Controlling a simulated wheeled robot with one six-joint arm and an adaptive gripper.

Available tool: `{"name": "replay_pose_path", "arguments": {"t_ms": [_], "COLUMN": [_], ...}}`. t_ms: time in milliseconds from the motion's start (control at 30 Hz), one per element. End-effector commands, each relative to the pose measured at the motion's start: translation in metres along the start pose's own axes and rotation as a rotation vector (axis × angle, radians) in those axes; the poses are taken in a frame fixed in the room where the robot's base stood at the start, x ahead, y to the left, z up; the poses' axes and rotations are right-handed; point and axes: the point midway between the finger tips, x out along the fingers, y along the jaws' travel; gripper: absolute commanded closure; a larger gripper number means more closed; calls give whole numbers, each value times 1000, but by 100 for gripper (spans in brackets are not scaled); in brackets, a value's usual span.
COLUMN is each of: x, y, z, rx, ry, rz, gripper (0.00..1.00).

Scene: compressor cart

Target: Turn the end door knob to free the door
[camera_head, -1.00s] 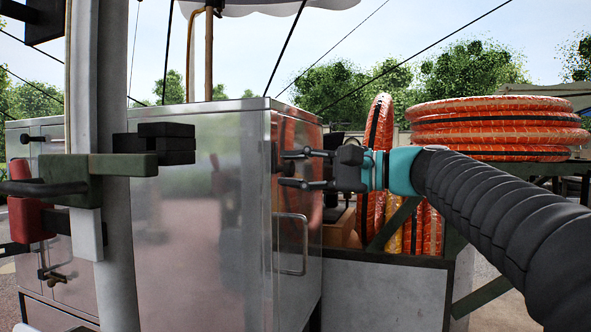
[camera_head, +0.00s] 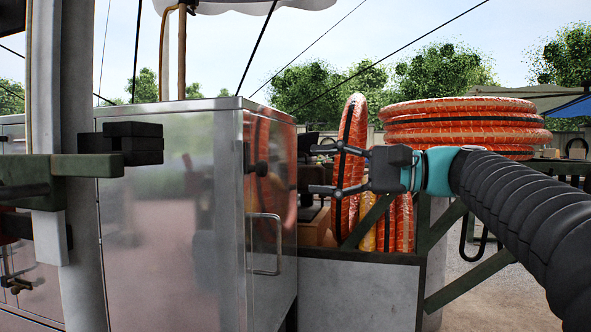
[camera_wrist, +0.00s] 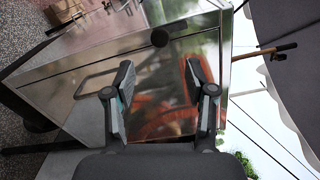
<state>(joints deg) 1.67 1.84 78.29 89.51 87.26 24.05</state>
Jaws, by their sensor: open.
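The end door (camera_head: 270,200) is a shiny metal panel on the end of the silver cabinet. A small dark round knob (camera_head: 258,168) sticks out near its upper part; the knob also shows near the top middle of the wrist view (camera_wrist: 160,37). My gripper (camera_head: 314,171) is to the right of the knob and apart from it, fingers pointing at the door. In the wrist view my gripper (camera_wrist: 160,75) has its two fingers well apart with nothing between them. The knob lies beyond the fingertips, roughly midway between them.
A bar handle (camera_head: 265,243) is on the door below the knob. Orange hose coils (camera_head: 465,128) lie on a green frame behind my gripper. A grey panel (camera_head: 360,290) stands below it. A pale post (camera_head: 80,200) with a green clamp stands in front at left.

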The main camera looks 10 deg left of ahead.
Motion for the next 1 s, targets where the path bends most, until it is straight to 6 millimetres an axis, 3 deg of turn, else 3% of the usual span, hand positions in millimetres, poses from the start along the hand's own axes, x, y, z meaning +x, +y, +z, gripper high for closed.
{"name": "replay_pose_path", "arguments": {"t_ms": [200, 600, 700, 767, 867, 1000], "x": [-20, -22, -22, -24, -29, -51], "y": [0, 0, 2, 18, 63, 144], "z": [0, 0, -11, -27, -60, -82], "rx": [0, -7, -50, -61, -57, -80], "ry": [2, 0, 48, 104, 203, 352], "rz": [0, 0, 10, 54, 159, 388], "gripper": [45, 45, 45, 45, 45, 45]}}
